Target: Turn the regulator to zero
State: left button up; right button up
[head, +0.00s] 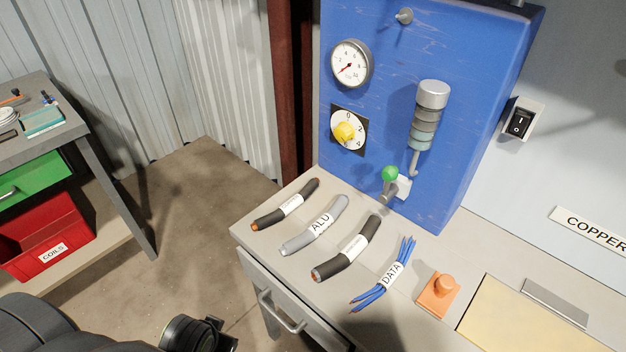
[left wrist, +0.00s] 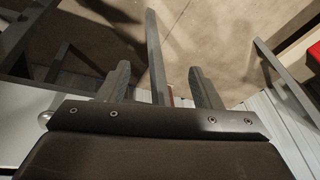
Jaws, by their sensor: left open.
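The regulator is a yellow knob (head: 344,133) on a round white dial with a black square plate, marked 0, 2 and 4. It is on the front of a blue cabinet (head: 385,75). The 0 is at the top of the dial. I cannot tell exactly which mark the knob points to. My left gripper (left wrist: 160,84) shows in the left wrist view with its two fingers apart and nothing between them. It is well away from the knob. Part of my arm shows at the bottom left of the head view. My right gripper is not in view.
A gauge (head: 351,64) is above the knob; a green-tipped lever (head: 390,174) is below right. Several cable pieces, including a grey one (head: 315,226), lie on the bench (head: 262,243). An orange button block (head: 437,295) stands right of them. A red bin (head: 45,235) is at left.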

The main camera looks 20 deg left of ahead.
pick_arm(q)
notch_tip(320, 180, up, 8)
jog(key=w+d+f+m+t, duration=0.1)
jog(key=w+t, duration=0.1)
jog(key=w+d+r+m+t+h, duration=0.1)
jog(key=w+r+t, duration=0.1)
jog(key=w, duration=0.3)
jog(key=w+d+r+m+t+h, duration=0.1)
jog(key=w+r+m+t+h, duration=0.1)
jog(key=w, duration=0.3)
jog(key=w+d+r+m+t+h, duration=0.1)
jog(key=w+r, duration=0.2)
jog(key=w, duration=0.2)
jog(key=shift+d+r+t+h, duration=0.3)
jog(key=shift+d+r+t, duration=0.05)
jog(key=shift+d+t, duration=0.05)
jog(key=w+r+m+t+h, duration=0.2)
jog(key=w+r+t, duration=0.1)
jog(key=w+r, duration=0.3)
jog(key=t+h, duration=0.1)
jog(key=t, duration=0.2)
send_near(340, 136)
jog(key=shift+m, duration=0.3)
jog(key=p+x, duration=0.1)
jog(key=x, duration=0.7)
jog(key=shift+w+p, duration=0.4)
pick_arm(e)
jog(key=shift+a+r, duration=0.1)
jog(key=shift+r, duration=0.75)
